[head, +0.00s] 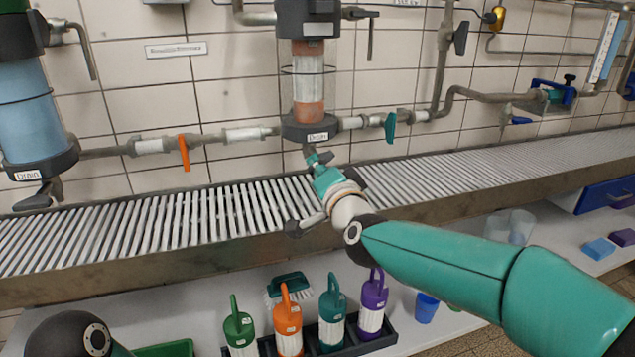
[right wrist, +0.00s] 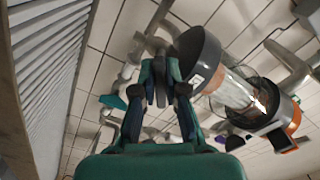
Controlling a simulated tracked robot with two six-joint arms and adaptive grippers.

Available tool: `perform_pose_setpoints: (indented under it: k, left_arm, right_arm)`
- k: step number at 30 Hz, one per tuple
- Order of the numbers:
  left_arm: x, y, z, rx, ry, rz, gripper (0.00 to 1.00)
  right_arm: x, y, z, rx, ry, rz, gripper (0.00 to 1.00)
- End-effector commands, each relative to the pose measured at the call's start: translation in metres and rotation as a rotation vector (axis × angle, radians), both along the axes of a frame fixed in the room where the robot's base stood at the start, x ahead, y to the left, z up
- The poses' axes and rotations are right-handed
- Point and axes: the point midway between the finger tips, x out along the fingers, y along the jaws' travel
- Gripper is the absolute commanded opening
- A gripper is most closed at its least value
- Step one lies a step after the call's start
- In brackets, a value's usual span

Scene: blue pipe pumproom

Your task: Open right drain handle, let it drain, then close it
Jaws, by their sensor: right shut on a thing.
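The right vessel (head: 308,85) is a clear cylinder with an orange-brown tint, with a grey lower collar (head: 311,130) labelled "Drain". My right gripper (head: 320,163) is just below this collar, its fingers pointing up at the drain outlet. In the right wrist view my right gripper (right wrist: 160,92) has its two fingers closed in on the drain fitting (right wrist: 154,44) beside the dark collar (right wrist: 198,58). It is shut on the drain handle, which the fingers mostly hide. I cannot tell the handle's angle, and no flow shows. My left gripper is out of view.
A slatted grate (head: 150,225) runs below the pipes. The left vessel (head: 27,105) holds blue liquid and has its own drain. An orange valve handle (head: 184,152) and a teal one (head: 390,127) flank the right vessel. Coloured bottles (head: 288,330) stand in a rack below.

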Motion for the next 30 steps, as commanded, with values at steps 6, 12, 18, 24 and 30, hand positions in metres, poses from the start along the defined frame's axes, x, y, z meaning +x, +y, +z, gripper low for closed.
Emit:
perform_pose_setpoints:
  k: [6, 12, 18, 24, 30]
  left_arm:
    - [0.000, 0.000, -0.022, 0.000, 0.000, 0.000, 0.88]
    - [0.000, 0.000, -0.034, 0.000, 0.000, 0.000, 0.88]
    - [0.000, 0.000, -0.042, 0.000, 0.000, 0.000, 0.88]
    - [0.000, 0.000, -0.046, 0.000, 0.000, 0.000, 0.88]
    - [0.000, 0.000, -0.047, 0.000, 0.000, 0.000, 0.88]
  right_arm:
    - [0.000, 0.000, -0.005, 0.198, 0.070, -0.001, 0.00]
    - [0.000, 0.000, -0.004, 0.362, 0.127, -0.002, 0.00]
    - [0.000, 0.000, -0.003, 0.487, 0.168, -0.002, 0.00]
    - [0.000, 0.001, -0.002, 0.564, 0.195, -0.003, 0.00]
    - [0.000, 0.000, -0.002, 0.592, 0.206, -0.004, 0.00]
